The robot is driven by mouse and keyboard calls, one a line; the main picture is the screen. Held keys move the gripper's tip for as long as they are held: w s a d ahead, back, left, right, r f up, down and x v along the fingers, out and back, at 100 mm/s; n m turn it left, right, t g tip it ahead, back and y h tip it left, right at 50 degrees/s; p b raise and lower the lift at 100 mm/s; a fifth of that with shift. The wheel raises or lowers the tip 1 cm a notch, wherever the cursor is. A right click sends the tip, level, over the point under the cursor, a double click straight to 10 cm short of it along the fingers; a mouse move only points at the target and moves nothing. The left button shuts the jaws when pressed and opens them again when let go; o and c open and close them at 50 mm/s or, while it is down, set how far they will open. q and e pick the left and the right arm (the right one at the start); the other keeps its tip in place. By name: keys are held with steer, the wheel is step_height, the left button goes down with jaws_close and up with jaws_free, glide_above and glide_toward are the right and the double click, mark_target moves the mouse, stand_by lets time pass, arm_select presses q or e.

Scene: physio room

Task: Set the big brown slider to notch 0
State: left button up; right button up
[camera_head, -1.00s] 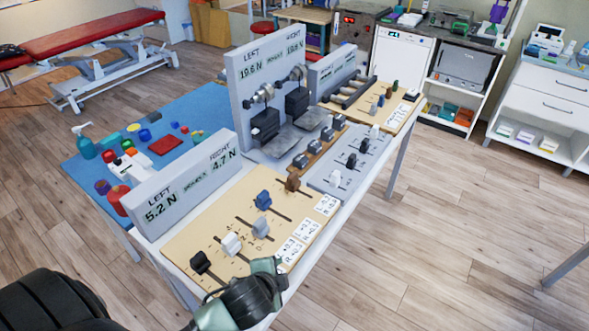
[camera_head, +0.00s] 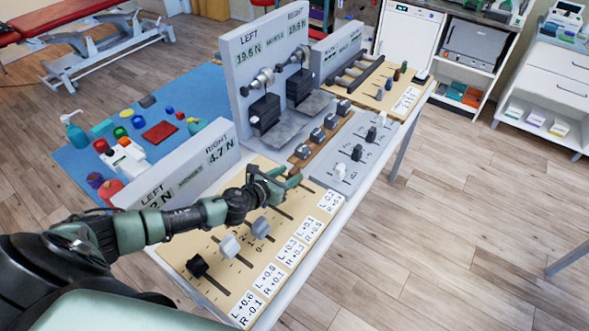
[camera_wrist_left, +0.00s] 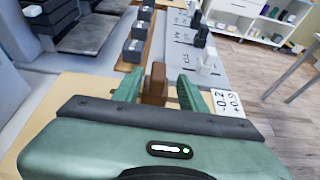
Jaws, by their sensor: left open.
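The big brown slider (camera_wrist_left: 156,84) stands upright between the fingers of my left gripper (camera_wrist_left: 157,92) in the left wrist view. The fingers are spread, with a gap visible on each side of it. In the head view my left gripper (camera_head: 281,180) hangs over the far end of the beige slider board (camera_head: 178,252) and mostly hides the brown slider. Black (camera_head: 197,265), white (camera_head: 229,245) and grey-blue (camera_head: 261,227) sliders stand in nearer slots. My left arm covers the blue slider. The notch marks at the brown slider are not readable.
A display panel (camera_head: 190,172) stands along the board's left edge, close beside my left arm. Floor on the right is clear.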

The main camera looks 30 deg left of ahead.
mark_target(291, 173)
arm_select(q)
steer(key=x, duration=0.3)
steer(key=shift+a+f, duration=0.15)
steer(key=shift+a, duration=0.05)
steer(key=shift+w+d+f, duration=0.1)
steer(key=shift+w+f, duration=0.05)
steer(key=shift+w, duration=0.45)
steer(key=shift+c, duration=0.6)
jaws_close()
arm_select(e)
steer(key=shift+w+a, duration=0.6)
steer(key=shift+w, duration=0.25)
steer(key=shift+d, duration=0.25)
steer(key=shift+w, duration=0.15)
